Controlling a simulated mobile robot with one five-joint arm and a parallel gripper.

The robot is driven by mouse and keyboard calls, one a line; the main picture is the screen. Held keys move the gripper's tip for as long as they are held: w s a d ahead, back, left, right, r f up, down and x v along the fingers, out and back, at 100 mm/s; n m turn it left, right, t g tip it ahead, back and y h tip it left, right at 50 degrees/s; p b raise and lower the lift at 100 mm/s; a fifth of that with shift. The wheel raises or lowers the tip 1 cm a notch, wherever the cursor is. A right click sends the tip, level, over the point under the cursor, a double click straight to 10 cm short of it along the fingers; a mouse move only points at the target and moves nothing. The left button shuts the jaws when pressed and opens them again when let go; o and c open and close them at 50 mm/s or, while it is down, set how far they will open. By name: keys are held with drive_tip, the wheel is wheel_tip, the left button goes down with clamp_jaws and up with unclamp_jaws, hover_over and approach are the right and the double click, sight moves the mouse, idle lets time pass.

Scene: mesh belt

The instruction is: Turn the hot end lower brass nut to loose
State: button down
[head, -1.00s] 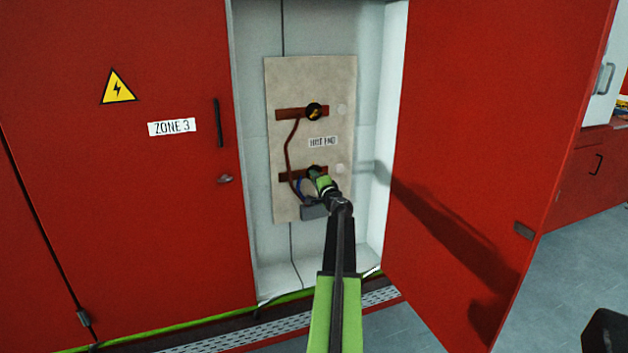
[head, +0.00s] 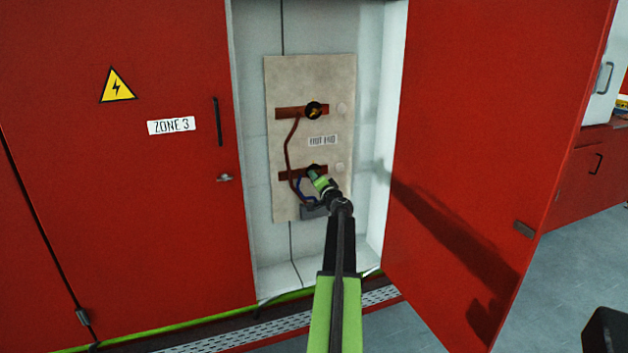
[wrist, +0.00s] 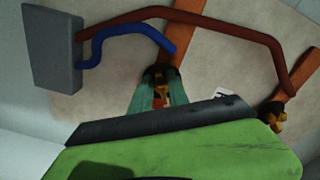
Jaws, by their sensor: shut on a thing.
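The board marked HOT END (head: 322,141) stands inside the open cabinet and carries an upper and a lower copper bar. The lower brass nut (wrist: 161,99) shows between my fingers in the wrist view, in front of a black round base. My gripper (wrist: 160,88) is shut on this nut, one teal finger on each side. In the head view my gripper (head: 314,173) is at the lower bar and hides the nut. The upper brass nut (head: 314,111) sits on the upper bar, and in the wrist view it is at the right (wrist: 277,117).
A brown cable (wrist: 225,18) and a blue cable (wrist: 125,33) run to a grey box (wrist: 52,45) close beside my gripper. The open red door (head: 480,120) stands right of my arm. A closed red door (head: 120,200) is on the left.

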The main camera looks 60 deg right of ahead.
drive_tip(key=shift+w, duration=0.1)
drive_tip(key=c, duration=1.6)
unclamp_jaws()
drive_tip(key=shift+o, duration=0.2)
drive_tip(key=v, duration=1.7)
drive_tip(key=shift+a, duration=0.2)
